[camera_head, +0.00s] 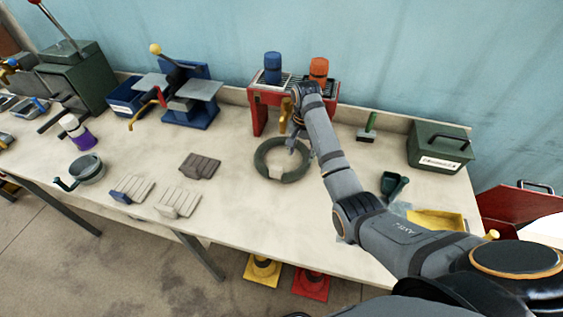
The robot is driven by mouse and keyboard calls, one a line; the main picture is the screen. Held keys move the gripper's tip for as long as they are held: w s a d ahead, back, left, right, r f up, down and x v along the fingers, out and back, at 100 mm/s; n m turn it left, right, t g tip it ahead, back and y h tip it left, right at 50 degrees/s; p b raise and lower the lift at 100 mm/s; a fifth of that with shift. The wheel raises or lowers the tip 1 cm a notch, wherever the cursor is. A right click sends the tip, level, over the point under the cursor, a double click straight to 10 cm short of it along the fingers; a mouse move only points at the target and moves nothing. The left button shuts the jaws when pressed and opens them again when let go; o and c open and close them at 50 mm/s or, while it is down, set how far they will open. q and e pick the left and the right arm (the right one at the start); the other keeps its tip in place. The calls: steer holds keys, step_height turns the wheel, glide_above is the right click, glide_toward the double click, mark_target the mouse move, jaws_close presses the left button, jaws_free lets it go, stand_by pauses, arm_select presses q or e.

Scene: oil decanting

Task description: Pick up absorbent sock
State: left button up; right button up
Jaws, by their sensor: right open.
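The absorbent sock appears to be the dark grey-green ring (262,163) with a pale tag, lying flat on the workbench in the middle of the head view. My right arm reaches over from the right. My right gripper (297,147) is open, with its fingers at the far side of the ring. It looks close above or at the ring, and I cannot tell whether it touches. The wrist and fingers hide part of the ring's far edge. My left gripper is not in view.
A red stand (258,98) with a blue and an orange container is just behind the ring. Grey pads (200,166) lie to the left. A green box (440,147) and a yellow tray (437,219) are to the right. The bench (235,205) is bare in front.

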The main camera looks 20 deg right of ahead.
mark_target(302, 165)
steer(key=shift+s+d+f, duration=0.1)
steer(key=shift+s+f, duration=0.05)
steer(key=f, duration=0.1)
steer(key=f+p, duration=0.1)
steer(key=f, duration=0.2)
steer(key=shift+s, duration=0.3)
steer(key=shift+f, duration=0.45)
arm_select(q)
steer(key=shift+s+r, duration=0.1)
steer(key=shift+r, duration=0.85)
arm_select(e)
jaws_close()
